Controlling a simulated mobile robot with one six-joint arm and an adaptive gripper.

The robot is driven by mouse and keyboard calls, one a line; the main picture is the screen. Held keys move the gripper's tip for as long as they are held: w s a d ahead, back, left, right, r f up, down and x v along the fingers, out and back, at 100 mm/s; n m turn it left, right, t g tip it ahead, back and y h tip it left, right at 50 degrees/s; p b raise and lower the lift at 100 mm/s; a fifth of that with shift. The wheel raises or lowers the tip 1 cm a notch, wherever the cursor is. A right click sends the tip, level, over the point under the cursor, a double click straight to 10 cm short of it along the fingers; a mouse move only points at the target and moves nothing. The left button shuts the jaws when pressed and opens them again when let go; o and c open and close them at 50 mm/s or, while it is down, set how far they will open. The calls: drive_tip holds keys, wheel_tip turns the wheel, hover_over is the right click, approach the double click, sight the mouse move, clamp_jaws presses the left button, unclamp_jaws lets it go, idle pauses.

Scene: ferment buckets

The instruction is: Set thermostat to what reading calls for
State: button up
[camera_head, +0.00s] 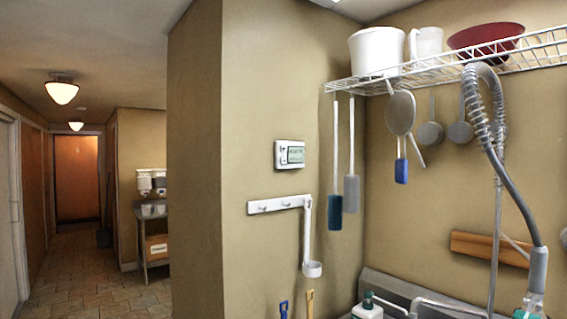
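A white thermostat (290,154) with a greyish display is mounted on the tan wall, left of the hanging utensils. Its display (296,155) shows dark marks, too small to read. My gripper is not in view. No ferment bucket with a readable reading can be made out in this view.
A wire shelf (440,66) carries a white bucket (376,52), a pitcher (425,42) and a red bowl (486,36). A sprayer hose (515,190) hangs over the sink. The tiled hallway (75,275) is open at left.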

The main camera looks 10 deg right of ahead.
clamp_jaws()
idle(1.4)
